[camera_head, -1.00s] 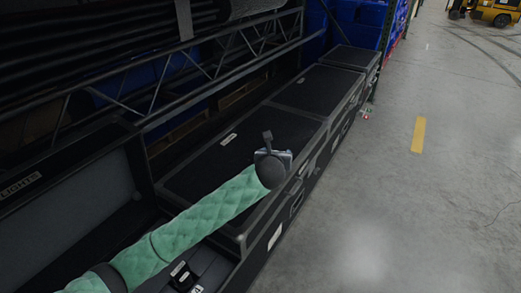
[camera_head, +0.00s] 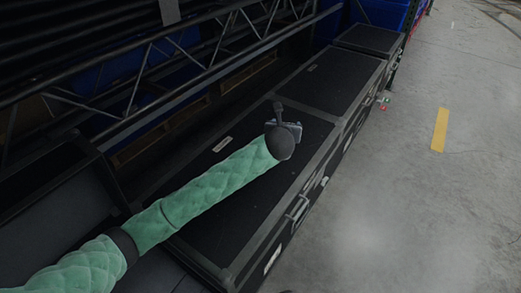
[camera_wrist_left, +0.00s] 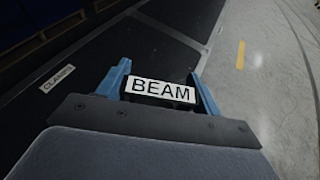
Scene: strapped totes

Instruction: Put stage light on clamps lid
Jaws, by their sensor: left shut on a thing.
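The clamps lid (camera_head: 245,190) is the flat black top of the nearest closed case in the head view. Its white label reads CLAMPS in the wrist view (camera_wrist_left: 58,78). My left gripper (camera_head: 290,127) is over this lid, towards its right edge. In the wrist view the blue fingers of my left gripper (camera_wrist_left: 161,82) are shut on a dark thing with a white BEAM label, the stage light (camera_wrist_left: 160,91). The light's lower part is hidden, so I cannot tell whether it touches the lid. My right gripper is not in view.
More closed black cases (camera_head: 330,80) continue in a row behind. A metal truss (camera_head: 150,75) and shelving run along the left. An open case lid (camera_head: 45,215) stands at the lower left.

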